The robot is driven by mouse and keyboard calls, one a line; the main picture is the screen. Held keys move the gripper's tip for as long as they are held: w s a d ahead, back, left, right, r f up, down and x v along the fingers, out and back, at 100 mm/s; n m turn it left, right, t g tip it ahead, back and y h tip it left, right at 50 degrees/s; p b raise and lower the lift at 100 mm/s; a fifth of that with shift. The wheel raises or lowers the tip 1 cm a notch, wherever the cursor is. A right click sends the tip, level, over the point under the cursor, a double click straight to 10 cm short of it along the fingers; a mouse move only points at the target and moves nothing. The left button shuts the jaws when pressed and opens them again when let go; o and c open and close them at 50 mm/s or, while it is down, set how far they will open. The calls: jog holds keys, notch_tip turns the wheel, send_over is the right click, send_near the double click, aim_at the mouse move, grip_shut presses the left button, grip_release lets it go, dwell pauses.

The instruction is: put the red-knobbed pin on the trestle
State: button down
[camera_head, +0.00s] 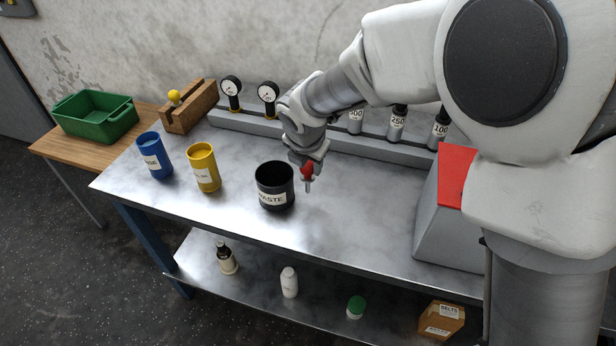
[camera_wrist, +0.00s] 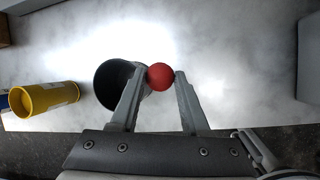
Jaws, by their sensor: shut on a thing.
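My gripper (camera_head: 306,165) is shut on the red-knobbed pin (camera_head: 307,172). The pin's thin metal shank hangs down, above the bench and just right of the black waste bin. In the wrist view the red knob (camera_wrist: 160,77) sits between my two fingertips (camera_wrist: 160,78), and the shank is mostly hidden. A wooden trestle (camera_head: 196,108) stands at the back left of the bench, well left of my gripper. A yellow knob (camera_head: 174,96) shows at its left end.
The black waste bin (camera_head: 274,198) is close beside the held pin. Yellow (camera_head: 207,178) and blue (camera_head: 152,160) cups stand left of it. Gauges (camera_head: 268,93) and bottles line the grey back ledge. A green crate (camera_head: 95,121) sits on a wooden side table. The bench's front middle is clear.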

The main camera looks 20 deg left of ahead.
aim_at(308, 173)
jog(key=shift+f+b, duration=0.5)
jog(key=shift+f, duration=1.4)
jog(key=shift+f, duration=0.1)
jog(key=c, duration=0.7)
grip_release()
jog(key=shift+r, duration=0.2)
jog(key=p+v, duration=0.2)
jog(key=v, duration=1)
jog(key=shift+f+p, duration=0.1)
jog(key=shift+p, duration=0.2)
jog(key=shift+d, duration=0.1)
